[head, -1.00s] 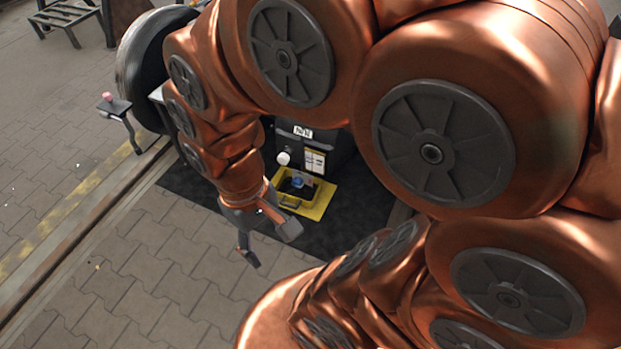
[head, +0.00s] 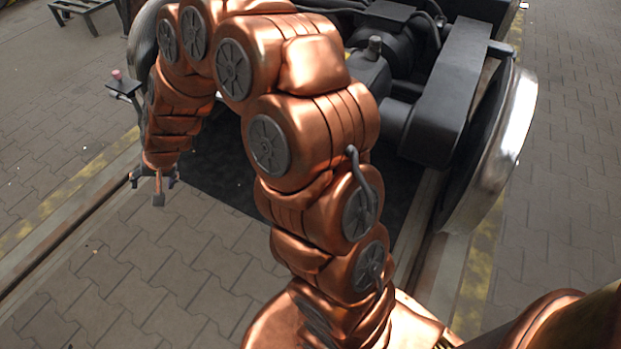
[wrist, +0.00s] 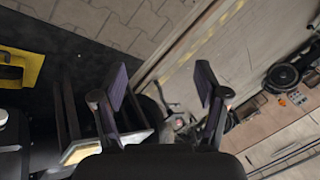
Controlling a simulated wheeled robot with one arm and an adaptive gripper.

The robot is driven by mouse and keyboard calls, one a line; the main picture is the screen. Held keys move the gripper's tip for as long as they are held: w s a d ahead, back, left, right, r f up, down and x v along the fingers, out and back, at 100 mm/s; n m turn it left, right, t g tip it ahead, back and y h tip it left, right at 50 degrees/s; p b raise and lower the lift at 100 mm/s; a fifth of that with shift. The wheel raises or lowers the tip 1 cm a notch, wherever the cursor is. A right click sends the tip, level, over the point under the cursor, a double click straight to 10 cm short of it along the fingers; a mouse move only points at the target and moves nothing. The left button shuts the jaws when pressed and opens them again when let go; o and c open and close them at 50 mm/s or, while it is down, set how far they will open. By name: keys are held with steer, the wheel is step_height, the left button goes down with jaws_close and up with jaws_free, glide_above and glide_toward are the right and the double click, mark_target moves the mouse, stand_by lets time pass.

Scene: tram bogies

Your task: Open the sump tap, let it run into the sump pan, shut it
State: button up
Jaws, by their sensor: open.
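My gripper (head: 155,188) is at the left, low over the paving beside the dark mat. In the wrist view my gripper (wrist: 163,88) has its two dark fingers spread apart with nothing held between them. Part of the yellow sump pan (wrist: 22,68) shows at the left edge of the wrist view, on the dark floor, well to one side of the fingers. The pan is hidden behind my arm in the head view. I cannot make out the sump tap in either current view.
A silver-rimmed bogie wheel (head: 505,130) stands on the right rail. Dark bogie machinery (head: 430,110) fills the top middle. A small stand with a red top (head: 122,84) is close to my gripper at the left. Open paving (head: 130,290) lies in front.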

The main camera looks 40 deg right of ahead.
steer(key=w+d+f+m+t+h+b, duration=0.1)
steer(key=w+d+f+m+h+b, duration=0.1)
steer(key=w+d+f, duration=0.35)
steer(key=w+d+f+m+t+h+b, duration=0.1)
steer(key=w+d+f+m+h+b, duration=0.15)
steer(key=f, duration=0.65)
steer(key=w+d+f+m+t+h+b, duration=0.1)
steer(key=w+d+f+m+b, duration=0.1)
steer(key=w+d+f, duration=0.4)
steer(key=s+d+f+m+h+b, duration=0.25)
steer(key=d+f+h+b, duration=0.2)
steer(key=d+f, duration=0.7)
steer(key=s+d+f+m+g+h+b, duration=0.1)
steer(key=s+d+f+h+b, duration=0.1)
steer(key=d, duration=0.6)
steer(key=s+d+f+m+g+h+b, duration=0.1)
steer(key=s+d+f+h+b, duration=0.2)
steer(key=d, duration=0.6)
steer(key=s+d+f+m+g+h+b, duration=0.1)
steer(key=s+d+f+h+b, duration=0.2)
steer(key=s+d, duration=0.4)
steer(key=shift+s+d+f+h, duration=0.25)
steer(key=shift+d+h, duration=0.25)
steer(key=shift+h, duration=0.15)
steer(key=shift+s+d+f+h, duration=0.1)
steer(key=shift+d+f+h, duration=0.15)
steer(key=shift+d+h, duration=0.3)
steer(key=shift+w+d+r+b, duration=0.15)
steer(key=shift+w+d+b, duration=0.15)
steer(key=shift+d, duration=0.3)
